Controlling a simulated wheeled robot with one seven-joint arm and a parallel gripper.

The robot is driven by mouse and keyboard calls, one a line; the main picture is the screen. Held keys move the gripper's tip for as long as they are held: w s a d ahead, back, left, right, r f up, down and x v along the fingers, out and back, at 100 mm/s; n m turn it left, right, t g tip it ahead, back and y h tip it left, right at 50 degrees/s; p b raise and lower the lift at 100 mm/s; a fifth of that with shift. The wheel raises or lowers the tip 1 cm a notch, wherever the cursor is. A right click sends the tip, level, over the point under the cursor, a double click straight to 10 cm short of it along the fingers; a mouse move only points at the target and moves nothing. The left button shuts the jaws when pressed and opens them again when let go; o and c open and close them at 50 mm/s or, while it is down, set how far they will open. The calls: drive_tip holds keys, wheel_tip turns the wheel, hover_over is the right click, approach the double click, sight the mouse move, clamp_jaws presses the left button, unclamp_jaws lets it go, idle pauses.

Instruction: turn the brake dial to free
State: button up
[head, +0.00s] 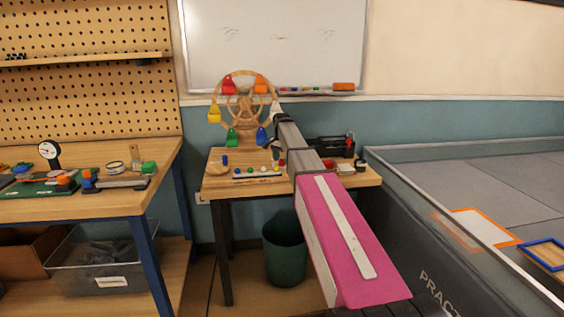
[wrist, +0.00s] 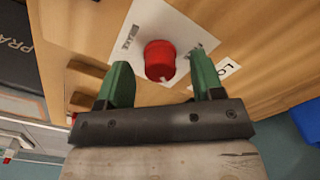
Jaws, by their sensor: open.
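In the wrist view a red round dial (wrist: 160,60) sits on a white plate (wrist: 172,22) fixed to a wooden surface. A small pale mark shows at the dial's lower edge. Small dark lettering lies on the plate to its left, and a second marking on its right is too small to read. My gripper (wrist: 160,64) is open, with one green finger on each side of the dial and a visible gap on both sides. In the head view my arm hides its own end, and I cannot make out the dial there.
A wooden wheel (head: 245,108) with coloured buckets stands on the small table (head: 215,185), beside several small coloured balls. A green bin (head: 285,255) is under the table. A workbench (head: 120,203) stands at left and a walled arena (head: 440,240) at right. A white label (wrist: 228,68) lies near the plate.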

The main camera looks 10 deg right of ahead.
drive_tip(key=shift+f, duration=0.65)
drive_tip(key=c, duration=0.9)
